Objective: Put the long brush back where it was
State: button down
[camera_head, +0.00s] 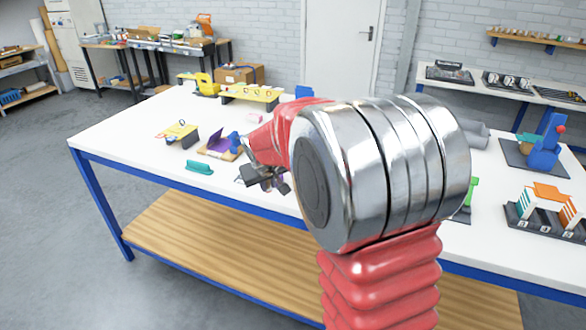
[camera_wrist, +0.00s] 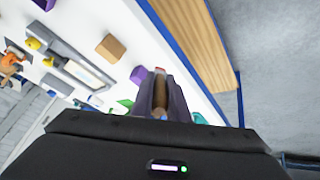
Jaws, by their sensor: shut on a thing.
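My gripper (camera_head: 265,180) is over the front part of the white table, left of the middle in the head view. In the wrist view my gripper (camera_wrist: 160,88) is shut on a slim brown, wood-coloured thing (camera_wrist: 160,100), which looks like the handle of the long brush. Its far end is hidden between the fingers. In the head view the held thing is too small and too covered to make out. I cannot tell which spot on the table is the brush's former place.
Near my gripper on the white table (camera_head: 120,136) are a purple piece (camera_head: 218,141) on a tan board, a teal block (camera_head: 200,167) and a small yellow stand (camera_head: 178,132). A long yellow rack (camera_head: 250,94) stands farther back. My arm hides the table's middle.

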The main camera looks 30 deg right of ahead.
jog(key=s+a+f, duration=0.1)
jog(key=a+f, duration=0.2)
jog(key=a, duration=0.9)
jog(key=shift+s+a, duration=0.25)
jog(key=shift+a, duration=0.05)
jog(key=shift+a, duration=0.15)
